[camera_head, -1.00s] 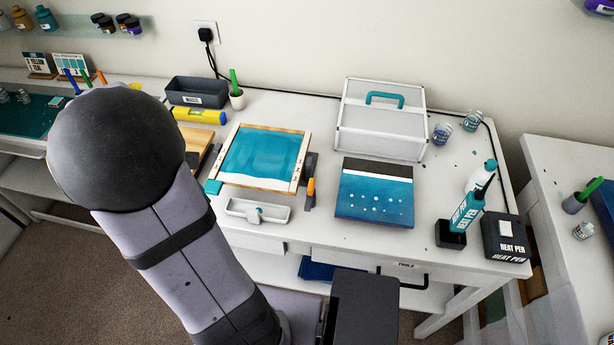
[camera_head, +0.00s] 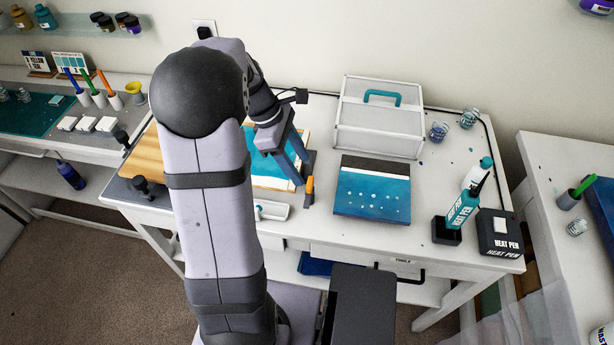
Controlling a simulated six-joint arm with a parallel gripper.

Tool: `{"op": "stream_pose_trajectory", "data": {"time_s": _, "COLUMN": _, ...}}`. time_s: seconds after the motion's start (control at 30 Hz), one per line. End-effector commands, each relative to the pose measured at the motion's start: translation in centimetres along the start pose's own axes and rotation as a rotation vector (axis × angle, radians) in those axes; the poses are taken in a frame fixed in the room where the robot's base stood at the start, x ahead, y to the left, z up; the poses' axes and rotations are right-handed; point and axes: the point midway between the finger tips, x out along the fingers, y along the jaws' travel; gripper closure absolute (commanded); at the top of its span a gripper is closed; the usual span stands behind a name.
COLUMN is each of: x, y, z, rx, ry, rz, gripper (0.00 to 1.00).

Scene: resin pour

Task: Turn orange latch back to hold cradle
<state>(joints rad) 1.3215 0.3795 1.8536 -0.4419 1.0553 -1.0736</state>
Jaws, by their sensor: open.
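The orange latch (camera_head: 310,186) stands upright at the right front corner of the framed teal panel, on a dark block. The wooden-edged teal panel (camera_head: 268,180) lies on the table, mostly hidden by my arm. It appears to rest in the cradle, whose dark part (camera_head: 309,160) shows along the right side. My gripper (camera_head: 299,175) points down over the panel's right edge, just left of the latch. Its fingers look apart and hold nothing visible. I cannot tell whether a finger touches the latch.
A blue panel with white dots (camera_head: 372,190) lies to the right. A white case (camera_head: 381,118) stands behind it. A white tray (camera_head: 272,210) lies in front of the cradle. A teal bottle (camera_head: 463,208) and a heat pen box (camera_head: 499,234) stand at the right front.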

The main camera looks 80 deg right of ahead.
Motion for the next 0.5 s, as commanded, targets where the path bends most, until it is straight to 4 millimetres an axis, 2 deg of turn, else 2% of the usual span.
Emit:
{"op": "stream_pose_trajectory", "data": {"time_s": 0.3, "x": 4.0, "y": -0.2, "z": 0.1, "rx": 0.001, "ry": 0.000, "rz": -0.005, "gripper": 0.48}}
{"op": "stream_pose_trajectory", "data": {"time_s": 0.5, "x": 5.6, "y": -0.1, "z": 0.0, "rx": 0.001, "ry": 0.001, "rz": -0.002, "gripper": 0.48}}
